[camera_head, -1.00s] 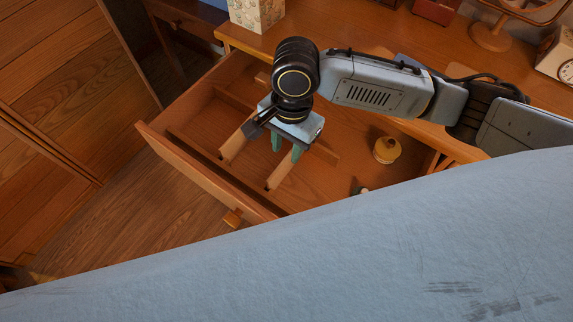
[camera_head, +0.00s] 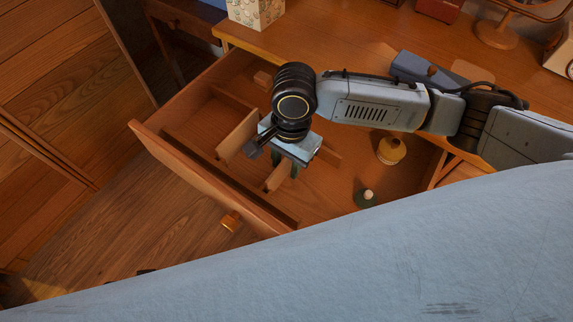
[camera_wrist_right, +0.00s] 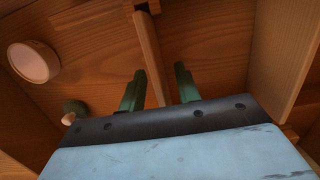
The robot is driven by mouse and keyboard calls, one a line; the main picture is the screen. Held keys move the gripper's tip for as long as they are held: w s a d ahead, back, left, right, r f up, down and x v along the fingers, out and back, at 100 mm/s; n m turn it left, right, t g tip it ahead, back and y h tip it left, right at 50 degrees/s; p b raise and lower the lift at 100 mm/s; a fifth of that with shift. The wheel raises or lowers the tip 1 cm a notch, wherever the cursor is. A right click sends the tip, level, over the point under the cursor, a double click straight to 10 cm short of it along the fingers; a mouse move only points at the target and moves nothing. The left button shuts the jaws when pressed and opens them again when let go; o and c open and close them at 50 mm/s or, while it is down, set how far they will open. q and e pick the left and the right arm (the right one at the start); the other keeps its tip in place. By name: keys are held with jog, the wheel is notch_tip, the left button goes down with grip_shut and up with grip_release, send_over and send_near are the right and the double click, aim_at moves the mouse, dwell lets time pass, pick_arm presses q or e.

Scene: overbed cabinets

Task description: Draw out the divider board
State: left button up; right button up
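A wooden divider board (camera_head: 275,180) stands in the open drawer (camera_head: 180,150), and a second similar board (camera_head: 237,136) stands to its left. My right gripper (camera_head: 289,168) is low over the drawer, pointing down at the first board. In the right wrist view its two green fingers (camera_wrist_right: 158,88) are apart, one on each side of a divider board (camera_wrist_right: 149,50). A gap shows on both sides, so the fingers do not press on it. The wrist hides part of the board in the head view. My left gripper is not in view.
The desk top (camera_head: 350,45) behind holds a patterned box (camera_head: 256,12). The wooden floor (camera_head: 150,225) is clear in front.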

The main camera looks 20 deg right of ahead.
grip_shut()
jog(key=shift+r, duration=0.15)
dwell(0.4)
